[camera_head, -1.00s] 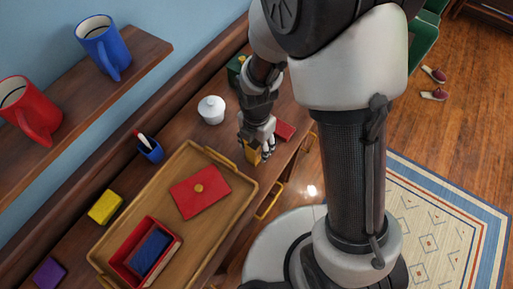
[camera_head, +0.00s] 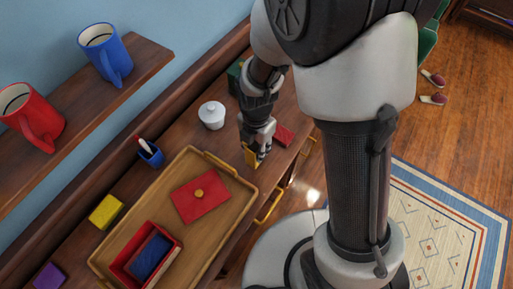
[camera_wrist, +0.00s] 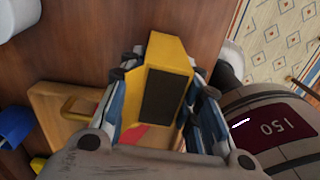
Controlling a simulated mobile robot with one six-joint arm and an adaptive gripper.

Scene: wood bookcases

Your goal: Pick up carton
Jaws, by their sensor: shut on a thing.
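The carton (camera_head: 251,157) is a small yellow block in the head view, held between the fingers of my gripper (camera_head: 257,150). In the wrist view the carton (camera_wrist: 168,75) is yellow with a dark panel on the face toward the camera. My gripper (camera_wrist: 165,105) is shut on it, with a finger on each side. The carton is over the wooden dresser top near the tray's upper right corner. I cannot tell how far it is above the surface. Its lower part is partly hidden by the fingers.
A wooden tray (camera_head: 224,219) holds a red lid (camera_head: 190,205) and a red box (camera_head: 120,267) with a blue thing inside. A white lidded jar (camera_head: 212,116), a red block (camera_head: 284,135) and a blue pen cup (camera_head: 151,155) stand nearby. A shelf with mugs is at upper left.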

